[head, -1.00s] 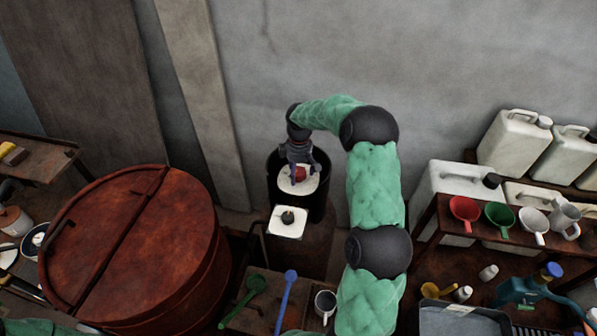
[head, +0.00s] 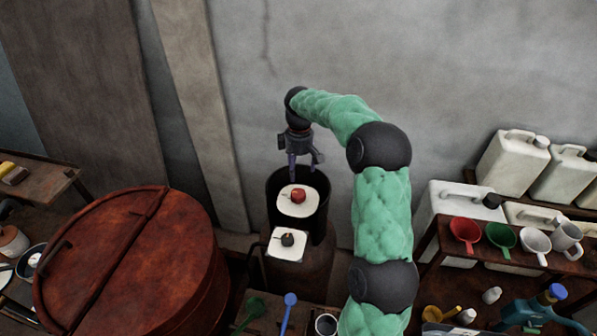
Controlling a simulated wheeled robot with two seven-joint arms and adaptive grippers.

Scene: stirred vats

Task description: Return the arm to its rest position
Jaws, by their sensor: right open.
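My right arm comes up from the bottom in a green sleeve and bends over to the left. Its gripper (head: 302,172) is open, pointing down above the black vat (head: 321,218). The gripper holds nothing. The fingers look apart from the red knob. My left gripper is not in view.
A white square with a black knob (head: 287,240) is in front of the vat. A big rusty lidded drum (head: 130,255) stands at left. A shelf with cups (head: 465,233) and white jugs (head: 512,160) is at right. A grey wall stands behind.

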